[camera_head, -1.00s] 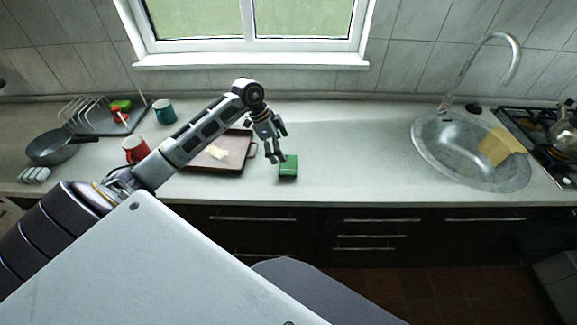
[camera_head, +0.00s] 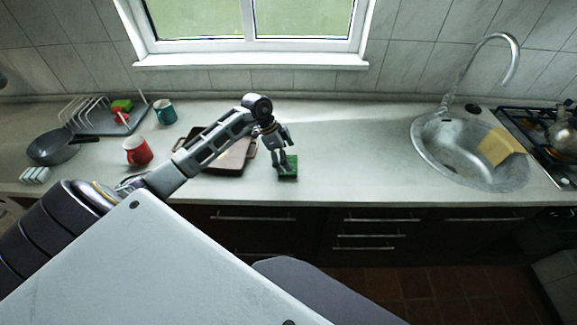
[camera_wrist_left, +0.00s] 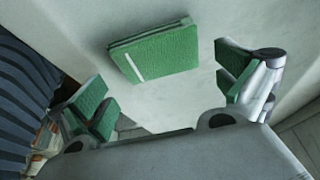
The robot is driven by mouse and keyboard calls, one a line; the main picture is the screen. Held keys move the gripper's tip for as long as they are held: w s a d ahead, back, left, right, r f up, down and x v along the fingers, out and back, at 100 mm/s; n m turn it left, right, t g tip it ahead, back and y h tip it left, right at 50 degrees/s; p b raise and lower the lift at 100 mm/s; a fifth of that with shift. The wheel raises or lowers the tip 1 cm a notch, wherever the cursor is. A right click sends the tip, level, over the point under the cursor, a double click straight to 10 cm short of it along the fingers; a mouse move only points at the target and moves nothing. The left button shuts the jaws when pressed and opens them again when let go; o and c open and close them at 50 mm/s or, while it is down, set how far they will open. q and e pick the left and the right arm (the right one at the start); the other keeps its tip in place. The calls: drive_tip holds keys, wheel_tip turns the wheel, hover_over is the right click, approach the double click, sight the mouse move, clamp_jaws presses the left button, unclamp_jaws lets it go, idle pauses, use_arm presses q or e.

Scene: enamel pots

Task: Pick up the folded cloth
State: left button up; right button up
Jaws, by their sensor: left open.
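The folded cloth (camera_head: 290,173) is a green, flat, textured block on the counter near its front edge, right of the brown tray. In the left wrist view the cloth (camera_wrist_left: 160,54) shows a pale stripe and lies ahead, between the lines of the two fingers. My left gripper (camera_head: 284,167) is over the cloth and hides part of it in the head view. In the left wrist view my left gripper (camera_wrist_left: 163,92) is open, with a finger on each side and nothing between them. My right gripper is out of view.
The brown tray (camera_head: 236,167) is partly behind my left arm. A red mug (camera_head: 138,152), teal mug (camera_head: 164,112), pan (camera_head: 55,148) and dish rack (camera_head: 92,118) stand left. A yellow cloth (camera_head: 497,146) hangs at the sink (camera_head: 440,150). Counter between cloth and sink is clear.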

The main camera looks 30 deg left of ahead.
use_arm(q)
drive_tip(key=shift+x, duration=1.75)
drive_tip(key=c, duration=0.8)
wheel_tip(320, 180, up, 10)
drive_tip(key=shift+r, duration=0.1)
